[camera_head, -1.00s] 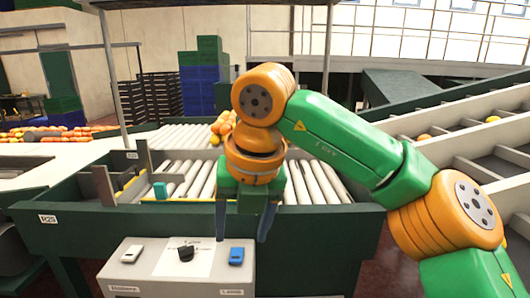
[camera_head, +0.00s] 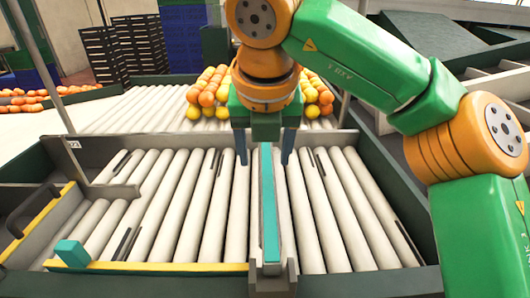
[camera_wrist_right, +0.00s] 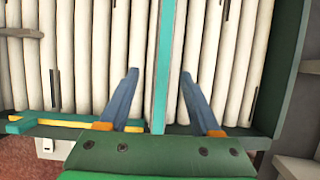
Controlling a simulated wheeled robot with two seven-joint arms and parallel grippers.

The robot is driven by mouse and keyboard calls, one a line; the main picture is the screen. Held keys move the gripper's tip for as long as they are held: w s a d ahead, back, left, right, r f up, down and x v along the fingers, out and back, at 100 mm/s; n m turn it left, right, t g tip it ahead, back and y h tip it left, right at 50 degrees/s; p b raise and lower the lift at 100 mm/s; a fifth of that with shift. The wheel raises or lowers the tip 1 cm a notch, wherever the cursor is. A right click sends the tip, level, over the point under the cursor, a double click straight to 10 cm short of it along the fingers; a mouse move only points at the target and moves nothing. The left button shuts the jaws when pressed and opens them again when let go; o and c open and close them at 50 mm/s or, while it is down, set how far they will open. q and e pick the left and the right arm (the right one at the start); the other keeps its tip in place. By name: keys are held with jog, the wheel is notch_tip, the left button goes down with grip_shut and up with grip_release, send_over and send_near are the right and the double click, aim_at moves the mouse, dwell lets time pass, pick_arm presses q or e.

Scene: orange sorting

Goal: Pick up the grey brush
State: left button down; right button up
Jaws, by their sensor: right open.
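I cannot make out a grey brush in either view. My right gripper (camera_head: 265,160) is open and empty over the roller bed. Its two blue-grey fingers are spread to either side of a divider with a teal top (camera_head: 269,205). In the right wrist view the gripper (camera_wrist_right: 159,73) also shows open, with the divider (camera_wrist_right: 164,60) running between the fingers. I cannot tell whether the fingers touch it. My left gripper is not in view.
White rollers (camera_head: 205,215) fill the bed, framed by dark green walls. A teal block (camera_head: 72,253) sits at the front left on a yellow-edged frame (camera_head: 160,267). Oranges and yellow fruit (camera_head: 207,90) lie at the back. A grey wall (camera_head: 103,189) stands at the left.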

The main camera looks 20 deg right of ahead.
aim_at(268, 177)
jog(key=shift+s+d+f+p, duration=0.1)
jog(key=shift+s+f+p, duration=0.2)
jog(key=shift+f, duration=0.3)
jog(key=shift+s+d+f+p, duration=0.15)
jog(key=shift+s+f, duration=0.1)
jog(key=shift+f, duration=0.35)
jog(key=x, duration=0.2)
jog(key=shift+w+f, duration=0.25)
jog(key=shift+w, duration=0.05)
jog(key=shift+w+d+f, duration=0.1)
jog(key=shift+w+f, duration=0.15)
jog(key=shift+w, duration=0.15)
jog(key=shift+s+r, duration=0.15)
jog(key=shift+s, duration=0.15)
jog(key=c, duration=0.9)
jog(key=shift+w, duration=0.1)
grip_shut()
